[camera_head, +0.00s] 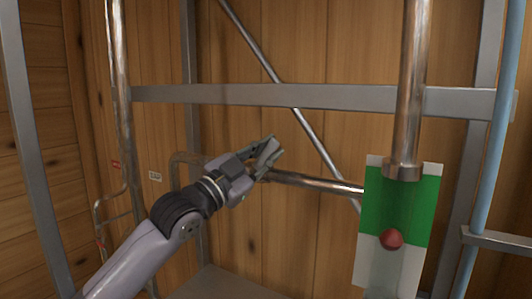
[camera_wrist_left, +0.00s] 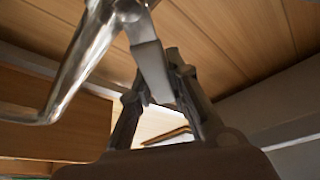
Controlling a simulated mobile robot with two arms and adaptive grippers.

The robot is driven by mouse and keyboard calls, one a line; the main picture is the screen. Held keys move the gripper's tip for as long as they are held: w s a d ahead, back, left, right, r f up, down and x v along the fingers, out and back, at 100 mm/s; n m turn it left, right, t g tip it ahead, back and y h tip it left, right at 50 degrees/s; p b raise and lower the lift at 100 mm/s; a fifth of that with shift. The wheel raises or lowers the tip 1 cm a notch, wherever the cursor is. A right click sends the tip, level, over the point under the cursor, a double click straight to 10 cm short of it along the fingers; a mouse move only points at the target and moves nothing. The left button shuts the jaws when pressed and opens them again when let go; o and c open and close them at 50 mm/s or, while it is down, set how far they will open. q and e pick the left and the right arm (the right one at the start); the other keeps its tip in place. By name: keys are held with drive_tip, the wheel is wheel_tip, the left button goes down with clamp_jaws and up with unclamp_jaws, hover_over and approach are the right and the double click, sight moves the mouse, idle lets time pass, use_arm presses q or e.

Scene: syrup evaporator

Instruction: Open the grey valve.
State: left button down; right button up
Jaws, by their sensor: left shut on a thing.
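The grey valve shows in the left wrist view as a flat grey lever (camera_wrist_left: 151,66) joined to a shiny metal pipe (camera_wrist_left: 85,62). My left gripper (camera_head: 262,158) comes in from the left in the head view, at the left end of a horizontal metal pipe (camera_head: 318,184). In the left wrist view the lever's end lies between the fingers of my left gripper (camera_wrist_left: 160,88), which are shut on it. In the head view the gripper hides much of the valve. My right gripper is not in view.
The horizontal pipe runs right to a sight glass with a green and white plate (camera_head: 375,200) and a red ball (camera_head: 391,239). A vertical pipe (camera_head: 413,80) rises above it. A grey frame bar (camera_head: 230,95) crosses behind, before a wooden wall (camera_head: 340,50).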

use_arm(q)
drive_tip(key=c, duration=1.5)
unclamp_jaws()
drive_tip(key=v, duration=1.2)
drive_tip(key=shift+c, duration=0.4)
